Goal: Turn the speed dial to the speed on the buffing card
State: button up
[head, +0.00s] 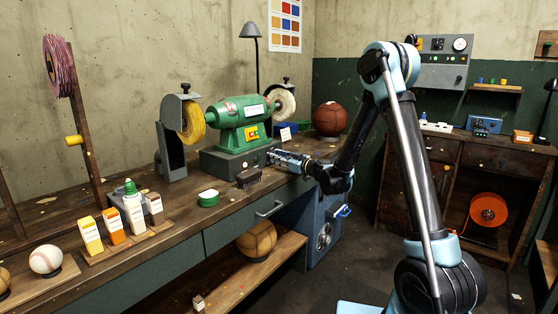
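The green buffing machine (238,126) stands on the workbench on a dark grey base (222,160), with a yellow wheel (192,124) at its left and a pale wheel (284,104) at its right. My gripper (272,155) reaches in from the right, its tip at the right end of the base front. I cannot tell whether it touches the base or is open. The speed dial does not show clearly and may be hidden by my gripper. A small white card (286,134) stands right of the machine, perhaps the buffing card; its writing is too small to read.
Small boxes (113,226) and a baseball (45,259) stand at left. A brown ball (329,118) sits behind my gripper.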

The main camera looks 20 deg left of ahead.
jog(key=shift+w, duration=0.1)
jog(key=shift+d+r+m, duration=0.1)
jog(key=shift+m, duration=2)
jog(key=shift+w, duration=0.1)
jog(key=o, duration=1.1)
jog(key=shift+s+d, duration=0.2)
jog(key=shift+s, duration=0.05)
jog(key=v, duration=1.1)
jog(key=shift+d, duration=0.2)
